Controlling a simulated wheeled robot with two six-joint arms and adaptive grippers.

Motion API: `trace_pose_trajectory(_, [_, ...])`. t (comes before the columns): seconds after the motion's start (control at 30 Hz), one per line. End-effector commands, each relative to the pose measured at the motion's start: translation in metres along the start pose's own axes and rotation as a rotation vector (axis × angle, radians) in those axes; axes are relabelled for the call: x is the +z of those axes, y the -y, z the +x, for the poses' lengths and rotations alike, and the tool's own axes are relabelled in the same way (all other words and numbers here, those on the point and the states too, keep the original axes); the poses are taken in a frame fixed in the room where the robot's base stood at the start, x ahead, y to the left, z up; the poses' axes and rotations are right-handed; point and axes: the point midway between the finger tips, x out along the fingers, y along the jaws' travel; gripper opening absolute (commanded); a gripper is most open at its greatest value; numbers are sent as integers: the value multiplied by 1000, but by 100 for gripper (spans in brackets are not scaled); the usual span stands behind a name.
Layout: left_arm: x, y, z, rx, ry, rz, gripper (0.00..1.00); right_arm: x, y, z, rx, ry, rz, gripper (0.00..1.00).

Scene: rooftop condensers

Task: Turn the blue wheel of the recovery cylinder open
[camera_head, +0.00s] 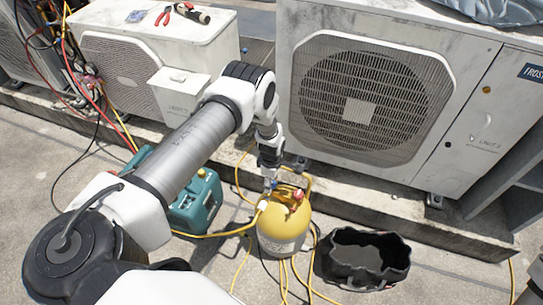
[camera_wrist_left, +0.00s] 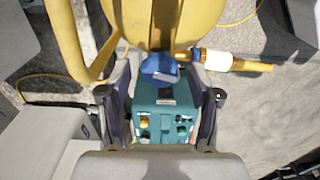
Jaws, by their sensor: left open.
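The yellow recovery cylinder (camera_head: 283,233) stands upright on the roof floor, with a yellow collar and valves on top. Its blue wheel (camera_wrist_left: 159,68) shows in the left wrist view, near the yellow body of the cylinder. My left gripper (camera_head: 268,181) points down at the cylinder's top from the far left side. In the left wrist view its two fingers are spread, one on each side of the blue wheel; I cannot tell whether they touch it. In the head view the gripper largely hides the wheel. My right gripper is not in view.
A teal machine (camera_head: 190,216) stands left of the cylinder. A black open tool bag (camera_head: 345,270) lies to its right. Yellow hoses run around the cylinder; one with a white fitting (camera_wrist_left: 217,60) is near the wheel. A large condenser (camera_head: 440,140) stands behind on a curb.

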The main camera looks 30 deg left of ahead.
Motion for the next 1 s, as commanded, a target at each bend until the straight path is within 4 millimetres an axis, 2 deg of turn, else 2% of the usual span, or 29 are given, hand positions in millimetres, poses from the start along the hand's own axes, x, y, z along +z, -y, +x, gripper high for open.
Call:
trace_pose_trajectory(0.17, [0,-2,-23,2,1,-1,63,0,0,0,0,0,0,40])
trace_pose_trajectory(0.4, [0,-1,-85,3,1,1,63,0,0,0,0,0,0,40])
trace_pose_trajectory(0.53, [0,-1,-108,0,1,-1,63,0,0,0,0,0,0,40])
trace_pose_trajectory(0.7, [0,0,-119,-1,0,0,63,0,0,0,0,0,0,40])
trace_pose_trajectory(1.0, [0,0,-119,-1,0,0,63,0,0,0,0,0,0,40])
